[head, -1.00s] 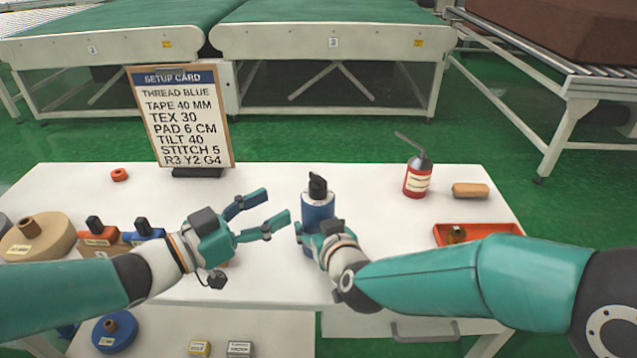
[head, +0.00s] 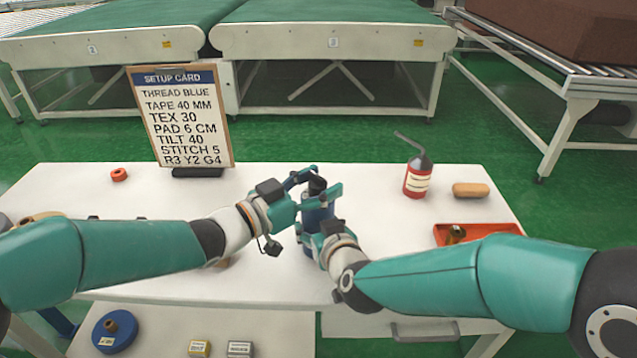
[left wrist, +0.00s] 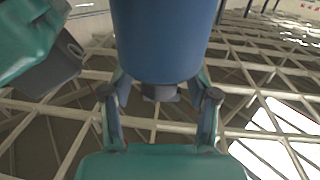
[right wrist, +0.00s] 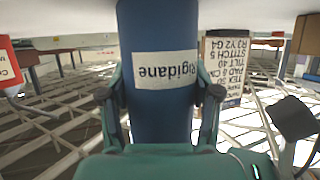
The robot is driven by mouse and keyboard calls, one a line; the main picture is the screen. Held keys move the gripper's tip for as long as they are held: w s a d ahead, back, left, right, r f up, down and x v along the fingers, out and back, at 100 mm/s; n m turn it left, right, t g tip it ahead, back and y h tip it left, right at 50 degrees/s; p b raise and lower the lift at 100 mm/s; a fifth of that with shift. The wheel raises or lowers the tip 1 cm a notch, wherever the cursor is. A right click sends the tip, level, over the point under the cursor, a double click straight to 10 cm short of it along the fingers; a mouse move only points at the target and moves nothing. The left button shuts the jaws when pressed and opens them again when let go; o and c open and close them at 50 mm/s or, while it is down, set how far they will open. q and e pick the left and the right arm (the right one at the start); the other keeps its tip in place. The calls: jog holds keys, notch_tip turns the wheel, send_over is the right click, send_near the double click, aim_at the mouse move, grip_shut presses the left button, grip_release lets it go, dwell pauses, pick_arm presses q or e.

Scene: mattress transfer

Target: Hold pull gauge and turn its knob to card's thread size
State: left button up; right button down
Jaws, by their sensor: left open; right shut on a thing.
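The pull gauge (head: 317,216) is a blue upright cylinder with a black knob (head: 317,186) on top. My right gripper (head: 320,240) is shut on its body; in the right wrist view the body (right wrist: 160,100) carries a "Rigidane" label. My left gripper (head: 318,182) is open at the knob, its fingers on either side. In the left wrist view the dark knob (left wrist: 160,93) shows between the spread fingers, below the blue body. Contact with the knob and its scale are not clear. The setup card (head: 185,118) reads TEX 30 and stands upright at the back left.
A red can with a spout (head: 417,178), a tan roll (head: 470,190) and an orange tray (head: 480,229) are on the right of the white table (head: 250,178). A small orange ring (head: 119,174) lies left. A blue spool (head: 114,332) sits on a lower surface. My left arm covers items at left.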

pick_arm(q)
jog(key=c, duration=1.1)
pick_arm(e)
jog(key=shift+r, duration=0.1)
pick_arm(q)
jog(key=shift+d, duration=0.1)
jog(key=shift+s+r+n+t+y, duration=0.1)
jog(key=shift+n+t+y, duration=0.7)
jog(key=shift+t+y, duration=0.1)
jog(key=shift+d+n+t+y, duration=0.1)
jog(key=shift+n+t+y, duration=1.15)
jog(key=shift+y, duration=0.35)
jog(key=shift+n+t+y, duration=0.25)
jog(key=shift+n+y, duration=0.2)
jog(key=shift+y, duration=0.15)
pick_arm(e)
jog(key=shift+a, duration=0.1)
